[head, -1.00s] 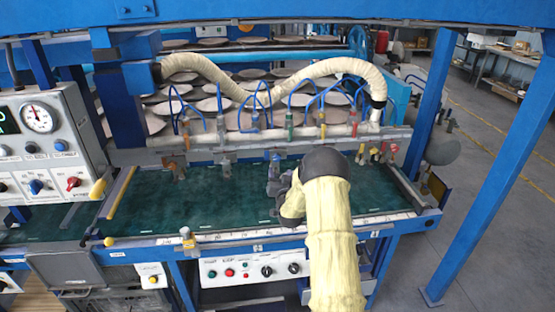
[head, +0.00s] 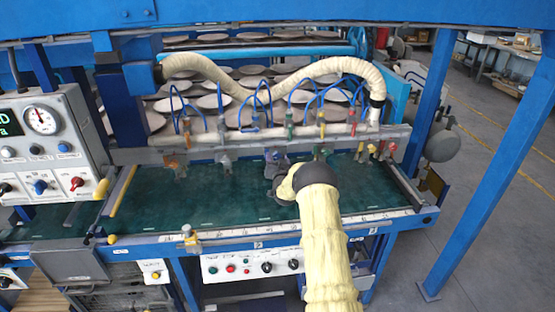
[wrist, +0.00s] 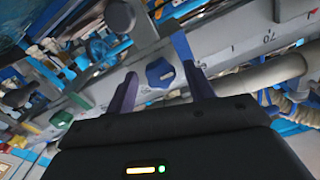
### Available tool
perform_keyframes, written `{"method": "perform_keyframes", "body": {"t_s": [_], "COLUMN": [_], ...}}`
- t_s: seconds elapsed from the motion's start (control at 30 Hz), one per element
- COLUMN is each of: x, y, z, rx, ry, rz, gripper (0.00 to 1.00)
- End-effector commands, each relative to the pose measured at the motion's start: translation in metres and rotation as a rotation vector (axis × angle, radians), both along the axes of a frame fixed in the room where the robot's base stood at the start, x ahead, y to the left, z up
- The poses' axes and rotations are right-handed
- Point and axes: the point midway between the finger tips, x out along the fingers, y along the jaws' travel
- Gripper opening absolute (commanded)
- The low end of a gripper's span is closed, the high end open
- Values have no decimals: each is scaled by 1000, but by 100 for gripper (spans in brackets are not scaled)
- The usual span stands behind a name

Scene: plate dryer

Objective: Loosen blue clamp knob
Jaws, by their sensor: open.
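The blue clamp knob (wrist: 160,73) shows in the wrist view, with a pale mark on its face, on the front of a grey rail. My gripper (wrist: 162,78) is open, with one dark finger on each side of the knob. Gaps show between the knob and both fingers, so it is not gripped. In the head view the blue knob (head: 273,156) is small and partly merges with my gripper (head: 276,168), which is just in front of it at the rail. My pale-sleeved arm hides part of the green bed there.
Other coloured clamps hang along the rail (head: 200,155), including a green knob (wrist: 62,119) in the wrist view. A pale hose (head: 240,85) arches above. The green bed (head: 150,205) is clear to the left. A gauge panel (head: 50,145) stands far left.

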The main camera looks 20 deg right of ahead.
Motion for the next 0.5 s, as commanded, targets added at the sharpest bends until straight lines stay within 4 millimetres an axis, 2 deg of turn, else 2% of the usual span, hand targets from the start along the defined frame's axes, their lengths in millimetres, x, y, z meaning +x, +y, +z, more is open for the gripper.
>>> {"method": "perform_keyframes", "body": {"t_s": [0.2, 0.4, 0.43, 0.5], "x": [0, 0, 0, 0], "y": [0, 0, 0, 0], "z": [0, 0, 0, 0], "rx": [0, 0, 0, 0], "ry": [0, 0, 0, -1], "rz": [0, 0, 0, 0], "gripper": [52, 12, 9, 9]}}
